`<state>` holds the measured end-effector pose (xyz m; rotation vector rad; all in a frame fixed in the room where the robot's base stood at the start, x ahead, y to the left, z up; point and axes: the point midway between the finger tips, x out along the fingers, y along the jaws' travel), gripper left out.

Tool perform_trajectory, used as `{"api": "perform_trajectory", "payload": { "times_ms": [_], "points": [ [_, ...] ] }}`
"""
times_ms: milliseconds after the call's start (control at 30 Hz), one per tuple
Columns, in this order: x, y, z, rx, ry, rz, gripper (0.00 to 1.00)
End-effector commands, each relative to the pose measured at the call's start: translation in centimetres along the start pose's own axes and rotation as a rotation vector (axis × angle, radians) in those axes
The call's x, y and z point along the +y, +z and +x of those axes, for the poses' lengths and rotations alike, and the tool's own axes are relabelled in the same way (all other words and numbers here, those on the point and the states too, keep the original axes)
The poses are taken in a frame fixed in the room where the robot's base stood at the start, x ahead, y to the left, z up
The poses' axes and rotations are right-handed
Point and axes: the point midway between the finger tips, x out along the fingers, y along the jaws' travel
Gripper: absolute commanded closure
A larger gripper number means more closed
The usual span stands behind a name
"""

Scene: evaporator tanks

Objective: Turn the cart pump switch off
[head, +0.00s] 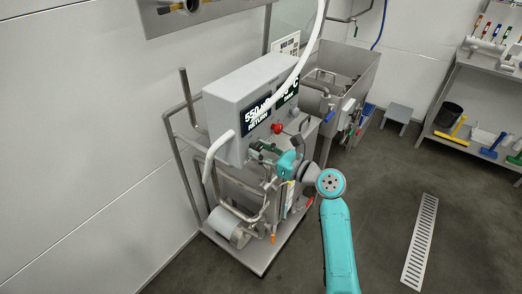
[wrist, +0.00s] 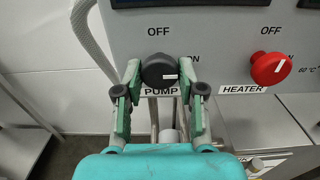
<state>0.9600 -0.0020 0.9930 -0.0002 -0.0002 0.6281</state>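The black pump knob (wrist: 159,70) is on the grey control panel above the PUMP label in the wrist view. Its white mark points right, towards ON; OFF is printed above it. My gripper (wrist: 160,73) has one green finger on each side of the knob, with the tips at its edges. I cannot tell whether they press on it.
The red heater knob (wrist: 270,67) is close on the right of the pump knob. A white hose (head: 309,52) runs past the box. A steel sink (head: 345,72) stands behind the cart. A shelf (head: 455,137) is at the right; the floor around the drain (head: 421,240) is clear.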

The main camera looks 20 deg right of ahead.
Motion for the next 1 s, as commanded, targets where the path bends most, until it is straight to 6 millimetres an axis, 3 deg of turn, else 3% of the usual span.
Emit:
{"api": "perform_trajectory", "payload": {
  "times_ms": [467, 1000],
  "points": [
    [-0.01, -0.01, 0.01, 0.0, 0.0, -0.093, 0.96],
    [-0.1, 0.0, 0.02, 0.0, 0.001, -0.565, 0.96]
  ]
}}
